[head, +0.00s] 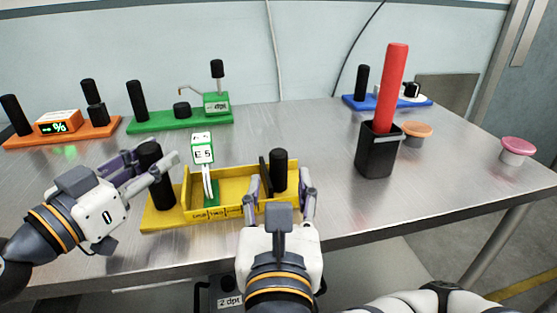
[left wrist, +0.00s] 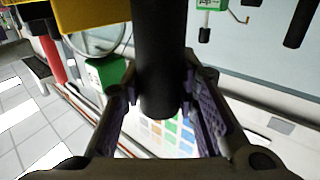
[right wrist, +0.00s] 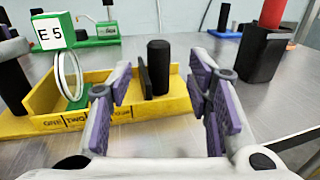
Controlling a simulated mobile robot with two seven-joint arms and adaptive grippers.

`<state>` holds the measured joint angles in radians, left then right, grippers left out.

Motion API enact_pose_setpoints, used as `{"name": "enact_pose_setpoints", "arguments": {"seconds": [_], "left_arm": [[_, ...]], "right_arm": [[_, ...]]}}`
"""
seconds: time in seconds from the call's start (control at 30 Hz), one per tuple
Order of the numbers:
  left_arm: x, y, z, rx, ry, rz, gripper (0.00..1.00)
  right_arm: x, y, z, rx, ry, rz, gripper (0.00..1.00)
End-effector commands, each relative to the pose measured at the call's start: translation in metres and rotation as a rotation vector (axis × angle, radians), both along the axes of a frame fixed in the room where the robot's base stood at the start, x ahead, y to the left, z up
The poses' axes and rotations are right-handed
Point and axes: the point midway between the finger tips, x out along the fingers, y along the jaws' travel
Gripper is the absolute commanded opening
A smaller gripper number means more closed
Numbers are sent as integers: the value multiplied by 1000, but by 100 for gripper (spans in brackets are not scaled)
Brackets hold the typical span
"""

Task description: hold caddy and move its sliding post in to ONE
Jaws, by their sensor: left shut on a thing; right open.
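The yellow caddy (head: 195,219) sits near the table's front edge, with labels ONE and TWO on its front; it also shows in the right wrist view (right wrist: 90,121). My left gripper (head: 152,168) is shut on its left black handle post (head: 163,190), seen between the fingers in the left wrist view (left wrist: 160,60). The sliding black post (head: 278,170), with a dark plate (right wrist: 143,78) on its left, is at the caddy's right end. My right gripper (head: 281,192) is open in front of that post, fingers to either side of it in view; contact is unclear.
A green-and-white E5 block (head: 202,148) on a looped stand is in the caddy's left part. Orange (head: 75,136), green (head: 180,122) and blue (head: 385,103) modules stand behind. A black cup (head: 375,160) with a red stick (head: 392,85) is right of the caddy.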

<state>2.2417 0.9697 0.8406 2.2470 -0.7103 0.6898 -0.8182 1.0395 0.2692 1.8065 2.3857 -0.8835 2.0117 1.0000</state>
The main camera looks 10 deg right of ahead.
Motion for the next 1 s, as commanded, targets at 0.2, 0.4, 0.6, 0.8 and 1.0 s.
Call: {"name": "enact_pose_setpoints", "arguments": {"seconds": [0.2, 0.4, 0.6, 0.8, 1.0], "left_arm": [[0, 0, -2, 2, 4, -1, 0], [0, 0, -2, 1, 4, -1, 0], [0, 0, -2, 1, 4, -1, 0], [0, 0, -2, 1, 4, -1, 0], [0, 0, -2, 2, 5, -1, 0]], "right_arm": [[50, -12, -1, -4, 2, -2, 46], [70, -16, 0, -3, 2, 2, 46], [72, -15, 0, -3, 1, 4, 46], [71, -15, 0, -3, 1, 5, 12], [71, -15, 0, -3, 1, 5, 0]]}}
